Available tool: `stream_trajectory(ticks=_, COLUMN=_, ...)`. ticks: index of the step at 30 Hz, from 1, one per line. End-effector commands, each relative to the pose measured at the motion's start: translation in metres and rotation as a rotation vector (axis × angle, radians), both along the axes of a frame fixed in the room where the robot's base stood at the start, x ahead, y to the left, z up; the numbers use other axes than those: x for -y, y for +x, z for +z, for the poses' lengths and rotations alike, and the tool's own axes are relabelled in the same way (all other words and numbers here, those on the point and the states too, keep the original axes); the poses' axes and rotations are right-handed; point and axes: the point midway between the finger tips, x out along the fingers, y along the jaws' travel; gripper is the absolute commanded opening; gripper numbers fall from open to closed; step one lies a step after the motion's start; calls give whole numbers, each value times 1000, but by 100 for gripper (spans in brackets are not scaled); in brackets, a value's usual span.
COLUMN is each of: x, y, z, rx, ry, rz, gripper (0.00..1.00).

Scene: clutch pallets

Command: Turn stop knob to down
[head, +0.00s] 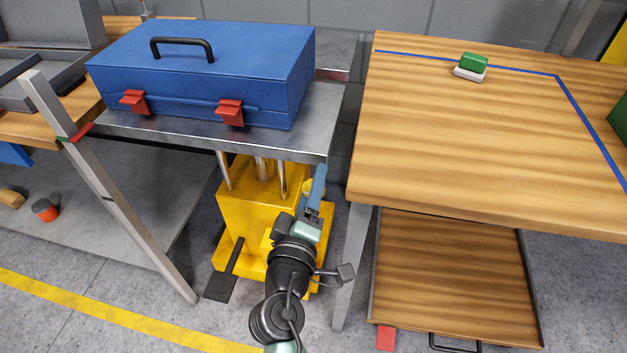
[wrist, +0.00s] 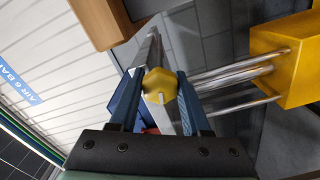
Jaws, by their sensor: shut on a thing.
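The stop knob, a yellow faceted knob (wrist: 160,86), sits between the two blue fingers of my gripper (wrist: 158,77) in the wrist view. A pale mark shows on its lower part there. My gripper is shut on it, one finger on each side. In the head view, my gripper (head: 317,188) reaches to the front right of the yellow lift base (head: 238,215), under the steel platform. A small part of the yellow knob (head: 309,187) shows beside the blue finger; the rest is hidden. I cannot tell from the head view which way the knob points.
A blue toolbox (head: 205,75) with red latches stands on the steel platform (head: 190,135). A wooden bench (head: 440,130) is close on the right, with a wooden tray (head: 450,270) below it. A grey post (head: 112,190) and a dark pedal (head: 222,284) stand left.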

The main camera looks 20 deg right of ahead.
Motion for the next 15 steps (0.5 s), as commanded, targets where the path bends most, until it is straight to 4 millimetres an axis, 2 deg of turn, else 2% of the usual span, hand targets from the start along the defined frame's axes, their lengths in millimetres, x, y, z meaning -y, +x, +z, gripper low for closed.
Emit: stream_trajectory(ticks=15, x=-1, y=0, z=-2, rx=-122, ry=-176, rz=1, gripper=0)
